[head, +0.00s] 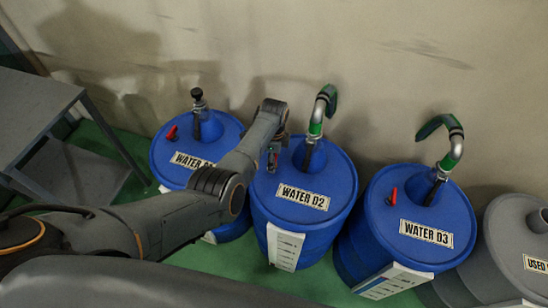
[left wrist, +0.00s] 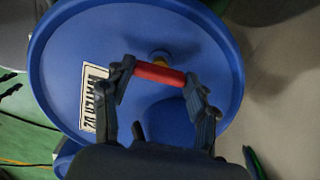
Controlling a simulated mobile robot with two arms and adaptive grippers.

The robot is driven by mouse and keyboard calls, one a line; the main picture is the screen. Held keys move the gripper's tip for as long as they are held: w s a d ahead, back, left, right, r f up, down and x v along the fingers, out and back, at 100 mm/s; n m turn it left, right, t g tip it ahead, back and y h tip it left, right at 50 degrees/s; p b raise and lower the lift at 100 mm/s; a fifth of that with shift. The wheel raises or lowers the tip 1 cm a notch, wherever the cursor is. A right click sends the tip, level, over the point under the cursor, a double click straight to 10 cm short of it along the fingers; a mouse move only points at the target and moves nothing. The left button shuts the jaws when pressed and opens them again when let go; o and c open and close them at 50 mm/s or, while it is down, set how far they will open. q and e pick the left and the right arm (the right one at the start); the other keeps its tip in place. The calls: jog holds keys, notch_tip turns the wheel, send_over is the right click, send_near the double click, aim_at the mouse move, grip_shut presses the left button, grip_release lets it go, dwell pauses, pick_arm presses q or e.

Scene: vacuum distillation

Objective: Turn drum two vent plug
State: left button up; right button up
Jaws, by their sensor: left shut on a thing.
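The blue drum labelled WATER D2 (head: 325,180) stands in the middle of the head view; its top also fills much of the left wrist view (left wrist: 75,45). Its vent plug is a red bar-shaped handle (left wrist: 160,74) on the lid, near a small yellowish fitting. My left gripper (head: 273,158) reaches down over the left part of this lid. In the left wrist view, its two fingers (left wrist: 157,76) close on the two ends of the red handle. In the head view, the plug is mostly hidden by my gripper. My right gripper is in neither view.
Drum D1 (head: 222,140) stands close on the left and drum D3 (head: 450,215) on the right, each with a red vent plug. A hose fitting (head: 316,128) rises from D2's lid beside my gripper. A grey drum (head: 505,235) and a shelf (head: 30,105) flank the row.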

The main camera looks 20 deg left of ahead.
pick_arm(q)
jog(key=n+p, duration=0.1)
jog(key=n, duration=0.4)
jog(key=n+p, duration=0.1)
jog(key=n, duration=0.4)
jog(key=shift+n, duration=0.3)
jog(key=n, duration=1.1)
jog(key=shift+n+p, duration=0.3)
jog(key=shift+n, duration=0.1)
jog(key=o, duration=1.1)
jog(key=shift+o, duration=0.2)
notch_tip(320, 180, up, 12)
